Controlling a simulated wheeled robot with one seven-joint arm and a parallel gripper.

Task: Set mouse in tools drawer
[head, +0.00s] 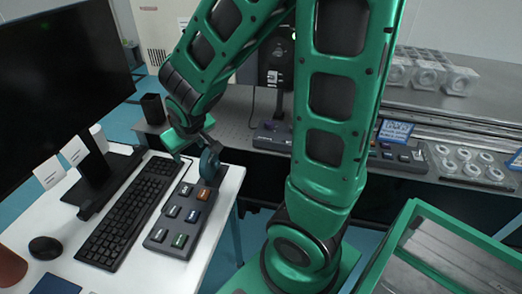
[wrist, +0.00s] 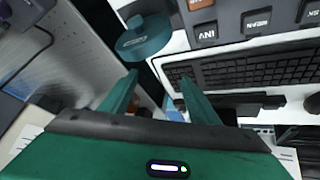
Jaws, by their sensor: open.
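The black mouse (head: 45,248) lies on the white desk at the lower left of the head view, left of the keyboard. A dark rounded shape at the right edge of the wrist view (wrist: 312,103) may be the mouse. My gripper (wrist: 158,78) is open, with nothing between its fingers. In the head view my gripper (head: 187,142) is above the desk's far right corner, well away from the mouse. I see no drawer marked as the tools drawer; a green-framed unit (head: 440,235) stands at the lower right.
A dark blue-green round object (head: 210,165) stands by my gripper, also in the wrist view (wrist: 146,38). An optical table (head: 235,105) lies behind.

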